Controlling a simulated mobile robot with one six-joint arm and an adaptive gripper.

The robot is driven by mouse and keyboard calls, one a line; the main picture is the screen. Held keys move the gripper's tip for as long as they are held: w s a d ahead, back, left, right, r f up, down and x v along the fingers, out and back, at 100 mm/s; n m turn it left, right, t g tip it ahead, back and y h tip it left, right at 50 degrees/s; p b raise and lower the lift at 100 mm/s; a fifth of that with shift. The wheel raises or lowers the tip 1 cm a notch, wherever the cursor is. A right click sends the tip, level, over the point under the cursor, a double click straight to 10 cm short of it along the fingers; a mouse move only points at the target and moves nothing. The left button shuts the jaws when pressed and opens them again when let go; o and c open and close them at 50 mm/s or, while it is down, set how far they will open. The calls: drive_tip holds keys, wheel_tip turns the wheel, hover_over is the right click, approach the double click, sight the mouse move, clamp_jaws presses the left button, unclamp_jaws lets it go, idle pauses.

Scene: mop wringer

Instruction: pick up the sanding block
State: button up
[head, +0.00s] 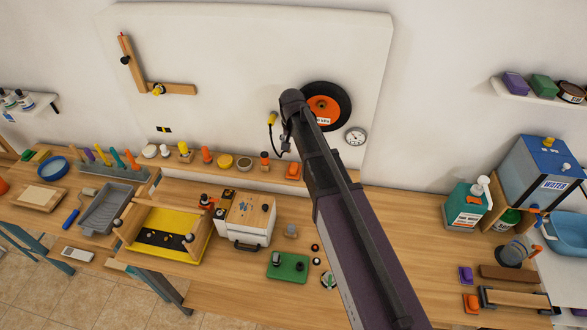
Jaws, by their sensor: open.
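I cannot tell for sure which thing is the sanding block. A long brown block (515,273) lies flat at the right end of the workbench and has a block's shape. A purple block (514,83) and a green block (544,87) sit on the wall shelf at the upper right. My arm (345,220) rises from the bottom across the middle of the head view, bending at the top in front of the wall panel. My gripper does not show clearly; it seems hidden behind the arm.
A clamp-like wooden fixture (515,298) lies just in front of the brown block. A water tank (541,175) and a green pump bottle (466,207) stand behind. A white box (243,220) and yellow tray (180,222) stand left.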

sight(294, 166)
drive_tip(key=shift+f, duration=0.15)
drive_tip(key=f+b, duration=0.5)
drive_tip(key=w+f+b, duration=0.1)
drive_tip(key=f+b, duration=0.2)
drive_tip(key=shift+d+f, duration=0.15)
idle(0.6)
drive_tip(key=shift+f+b, duration=0.15)
drive_tip(key=shift+b, duration=0.25)
drive_tip(key=f+b, duration=0.1)
drive_tip(key=w+f+b, duration=0.1)
drive_tip(key=f+b, duration=0.1)
drive_tip(key=shift+a, duration=0.2)
drive_tip(key=shift+w+f+b, duration=0.15)
drive_tip(key=shift+f+b, duration=0.75)
drive_tip(key=shift+d, duration=0.1)
clamp_jaws()
